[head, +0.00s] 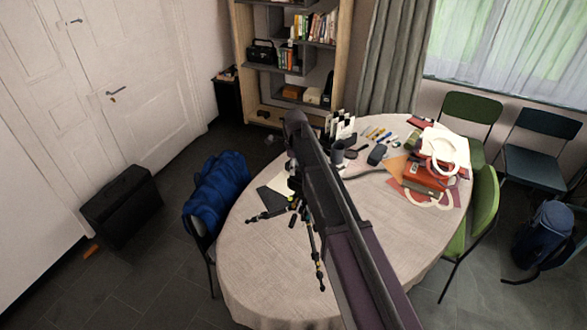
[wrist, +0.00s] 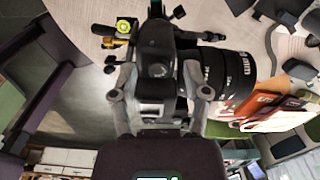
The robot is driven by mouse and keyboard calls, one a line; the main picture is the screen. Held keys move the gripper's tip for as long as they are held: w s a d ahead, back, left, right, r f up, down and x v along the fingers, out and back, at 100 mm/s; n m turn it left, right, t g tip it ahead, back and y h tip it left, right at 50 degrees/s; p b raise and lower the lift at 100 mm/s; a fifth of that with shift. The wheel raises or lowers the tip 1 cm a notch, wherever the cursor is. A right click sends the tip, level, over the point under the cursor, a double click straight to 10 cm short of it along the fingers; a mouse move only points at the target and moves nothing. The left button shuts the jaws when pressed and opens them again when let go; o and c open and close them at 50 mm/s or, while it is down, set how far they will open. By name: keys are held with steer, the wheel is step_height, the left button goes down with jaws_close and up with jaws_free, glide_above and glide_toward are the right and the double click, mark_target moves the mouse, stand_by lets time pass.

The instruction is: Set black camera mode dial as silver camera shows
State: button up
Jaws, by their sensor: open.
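The black camera (wrist: 155,45) fills the upper middle of the wrist view, its large lens (wrist: 228,75) pointing right. A round dark knob (wrist: 157,70), perhaps the mode dial, shows on the body; its marks are too small to read. My gripper (wrist: 160,88) is open, with its two grey fingers on either side of this part of the camera. I cannot tell whether they touch it. In the head view my arm hides the camera, and only the black tripod legs (head: 316,255) show on the table. I cannot make out a silver camera in either view.
The oval table (head: 270,285) has a clear front. A red bag (head: 425,176), papers, pens and dark small items crowd its back and right. A green bubble level (wrist: 124,25) sits beside the camera.

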jaws_close()
stand_by(0.4)
steer(key=shift+n, duration=2.4)
jaws_free()
